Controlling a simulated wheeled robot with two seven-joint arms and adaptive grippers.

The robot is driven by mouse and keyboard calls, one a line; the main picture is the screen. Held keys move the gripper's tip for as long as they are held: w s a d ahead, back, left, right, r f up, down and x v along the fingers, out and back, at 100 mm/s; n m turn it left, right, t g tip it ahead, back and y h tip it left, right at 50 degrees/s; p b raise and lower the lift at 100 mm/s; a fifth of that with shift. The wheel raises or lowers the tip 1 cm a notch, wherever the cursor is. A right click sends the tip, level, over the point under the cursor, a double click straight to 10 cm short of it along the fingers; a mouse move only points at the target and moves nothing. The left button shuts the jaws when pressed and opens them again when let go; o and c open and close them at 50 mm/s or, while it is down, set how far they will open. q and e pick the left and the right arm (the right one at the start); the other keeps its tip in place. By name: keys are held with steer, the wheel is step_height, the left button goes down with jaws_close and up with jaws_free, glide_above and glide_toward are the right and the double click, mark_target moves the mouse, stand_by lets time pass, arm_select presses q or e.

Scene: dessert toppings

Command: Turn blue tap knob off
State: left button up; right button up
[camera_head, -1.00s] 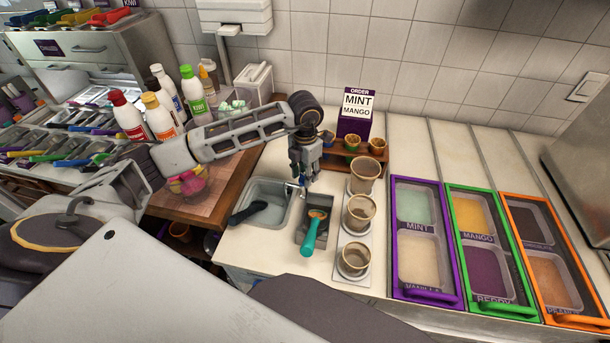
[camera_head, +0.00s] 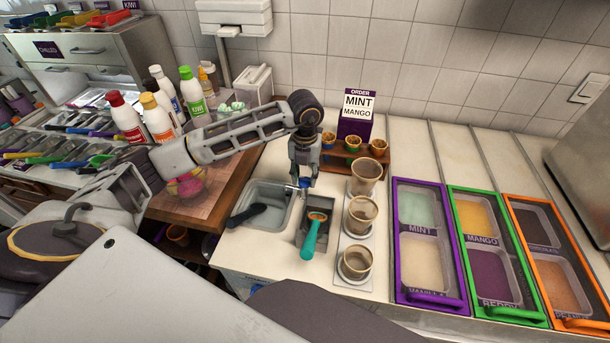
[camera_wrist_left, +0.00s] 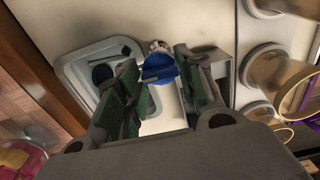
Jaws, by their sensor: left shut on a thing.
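The blue tap knob (camera_wrist_left: 158,68) shows in the left wrist view between the two fingers of my left gripper (camera_wrist_left: 163,82). The pale metal top of the tap (camera_wrist_left: 159,47) shows just beyond it. In the head view my left gripper (camera_head: 304,182) points down at the tap, between the sink and the scoop well. A small patch of the blue knob (camera_head: 304,183) shows at its fingertips. My left gripper is shut on the knob. Most of the tap is hidden by the gripper in the head view. My right gripper is not in view.
The sink (camera_head: 269,191) holds a dark-handled tool (camera_head: 248,214). A teal-handled scoop (camera_head: 314,232) lies in the well (camera_head: 329,239). Several cups, including a front cup (camera_head: 356,262), stand to the right. The order sign (camera_head: 358,103) stands behind.

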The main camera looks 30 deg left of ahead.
mark_target(305, 178)
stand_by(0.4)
arm_select(q)
steer(key=o, duration=1)
steer(key=shift+r, duration=0.15)
step_height(305, 178, up, 12)
steer(key=shift+f, duration=0.15)
stand_by(0.7)
